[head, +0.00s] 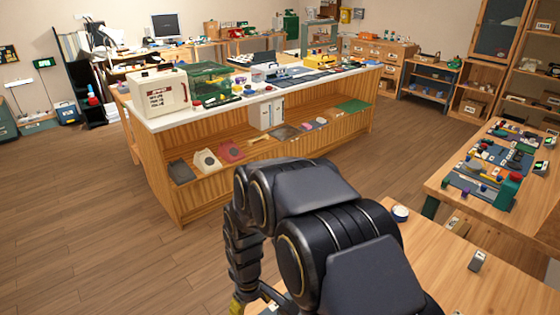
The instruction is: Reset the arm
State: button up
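My black arm (325,225) fills the lower middle of the head view. It is bent, with its forearm hanging down on the left side. Its lower end (250,300) reaches the bottom edge of the picture beside the near wooden table. Only a little black and yellow hardware shows there. The fingers cannot be made out, so I cannot see whether my gripper is open or holds anything.
The near wooden table (450,275) has a small round container (400,213) and a small metallic item (476,260). A workbench (445,185) with tools stands right. A wooden counter (160,160) with a crowded white top stands ahead. The floor (80,230) at left is clear.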

jog(key=s+d+r+m, duration=0.5)
jog(key=s+d+r, duration=0.3)
jog(key=d+r, duration=0.45)
jog(key=s+d+r+m+g, duration=0.1)
jog(key=s+d+r+m, duration=0.1)
jog(key=s, duration=0.5)
jog(key=s+d+r+m, duration=0.3)
jog(key=s+d, duration=0.1)
jog(key=s, duration=0.2)
jog(key=shift+s+g, duration=0.4)
